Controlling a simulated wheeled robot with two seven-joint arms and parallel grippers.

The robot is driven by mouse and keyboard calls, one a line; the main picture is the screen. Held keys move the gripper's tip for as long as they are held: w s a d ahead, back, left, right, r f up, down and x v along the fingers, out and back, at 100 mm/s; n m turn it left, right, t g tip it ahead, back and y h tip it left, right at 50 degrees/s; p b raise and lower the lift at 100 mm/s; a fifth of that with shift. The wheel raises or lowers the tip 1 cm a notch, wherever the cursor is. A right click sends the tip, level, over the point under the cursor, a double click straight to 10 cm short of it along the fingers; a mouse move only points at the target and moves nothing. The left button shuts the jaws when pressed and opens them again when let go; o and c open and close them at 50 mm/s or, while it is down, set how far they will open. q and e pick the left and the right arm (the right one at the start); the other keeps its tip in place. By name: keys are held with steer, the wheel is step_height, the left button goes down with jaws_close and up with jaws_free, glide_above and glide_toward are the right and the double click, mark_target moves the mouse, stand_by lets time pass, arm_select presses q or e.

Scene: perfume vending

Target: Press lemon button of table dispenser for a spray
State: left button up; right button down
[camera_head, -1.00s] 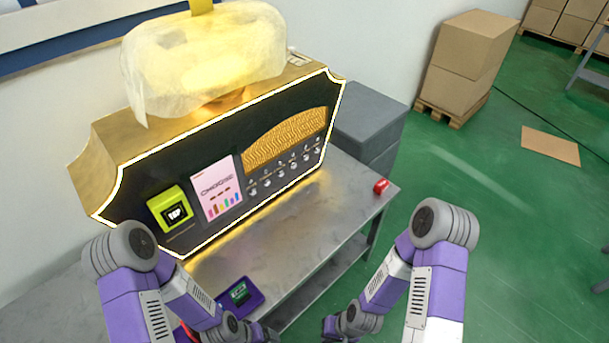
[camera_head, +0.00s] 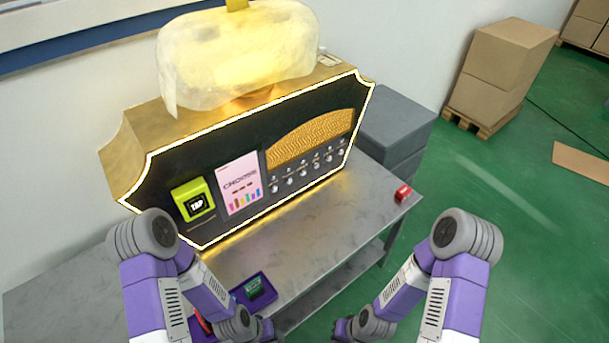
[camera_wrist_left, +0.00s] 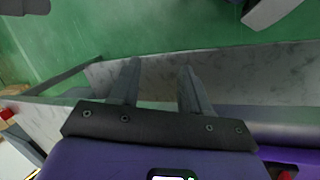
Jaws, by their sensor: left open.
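The table dispenser (camera_head: 235,225) is a black panel with a gold, lit edge, standing on the grey table. A row of small round silver buttons (camera_head: 308,172) runs under its gold grille; the labels are too small to read, so I cannot tell which is lemon. My left gripper (camera_wrist_left: 158,80) is open and empty in the left wrist view, its two fingers apart in front of the table edge. In the head view the left arm is low at the front of the table, away from the buttons. My right gripper's fingers are not visible; only the right arm shows.
A yellow-green TAP reader (camera_head: 195,202) and a pink CHOOSE sign (camera_head: 240,183) are on the panel. A purple tray (camera_head: 241,292) with a green item lies at the table's front. A red object (camera_head: 403,192) sits at the right corner. The table between is clear.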

arm_select(q)
jaws_close()
stand_by(1.3)
